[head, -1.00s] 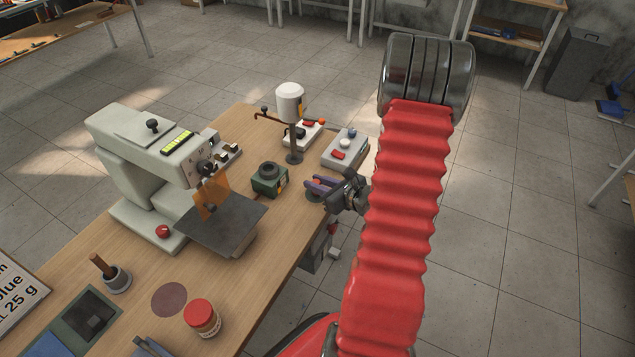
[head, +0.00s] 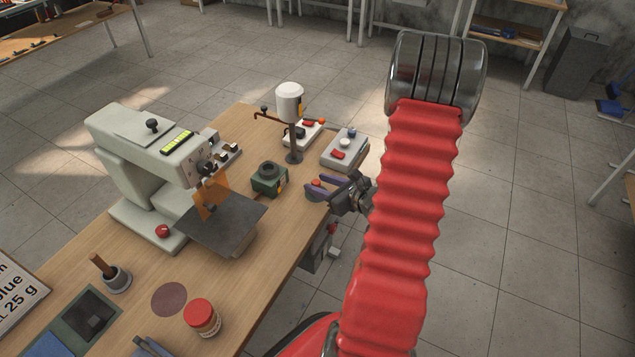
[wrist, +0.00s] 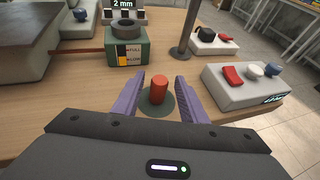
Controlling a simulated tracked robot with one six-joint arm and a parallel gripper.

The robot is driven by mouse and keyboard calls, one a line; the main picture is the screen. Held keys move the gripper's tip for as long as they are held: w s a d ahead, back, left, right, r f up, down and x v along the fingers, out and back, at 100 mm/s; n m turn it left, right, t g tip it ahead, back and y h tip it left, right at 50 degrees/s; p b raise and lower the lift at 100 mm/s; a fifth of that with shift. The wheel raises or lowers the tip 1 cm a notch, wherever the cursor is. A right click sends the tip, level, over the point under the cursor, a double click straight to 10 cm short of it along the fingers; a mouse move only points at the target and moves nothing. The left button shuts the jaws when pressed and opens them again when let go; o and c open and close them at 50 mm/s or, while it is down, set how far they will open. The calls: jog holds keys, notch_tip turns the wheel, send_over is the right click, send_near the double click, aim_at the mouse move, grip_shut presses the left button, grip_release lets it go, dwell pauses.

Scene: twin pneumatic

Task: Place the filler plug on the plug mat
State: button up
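The filler plug (head: 316,183) looks like a small orange-red cylinder. In the wrist view the plug (wrist: 159,88) stands upright on a dark green-grey round disc, which appears to be the plug mat (wrist: 151,111). In the head view the mat (head: 312,197) is near the table's right edge, partly hidden by my gripper. My gripper (head: 324,189) has purple fingers and is open. In the wrist view my gripper (wrist: 160,77) has one finger on each side of the plug, with a visible gap on both sides.
A green box (head: 269,180) with a round black top opening stands left of the mat. A grey control box (head: 345,150) with a red switch lies close behind. A dark post (head: 294,143) with a white head rises between them. A pale press (head: 150,165) fills the table's left side.

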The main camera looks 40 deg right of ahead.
jog(key=v, duration=1)
jog(key=shift+a+r, duration=0.1)
jog(key=shift+r, duration=0.05)
dwell(0.5)
jog(key=w+a+r+n+g+y, duration=0.1)
jog(key=a+r+n+g+y, duration=0.3)
jog(key=a+n, duration=0.65)
jog(key=w+a+r+n+g+y, duration=0.1)
jog(key=a+r+n+g+y, duration=0.35)
jog(key=a, duration=0.85)
jog(key=s+a+r+n+h, duration=0.3)
jog(key=r+n, duration=0.3)
jog(key=n, duration=0.4)
jog(key=s+a+r+n+h, duration=0.4)
jog(key=r+n+h, duration=0.2)
jog(key=n, duration=0.4)
jog(key=shift+s+a+r+n, duration=0.25)
jog(key=shift+s+a+n, duration=0.05)
jog(key=shift+a, duration=0.1)
jog(key=shift+t, duration=0.25)
jog(key=shift+c, duration=0.3)
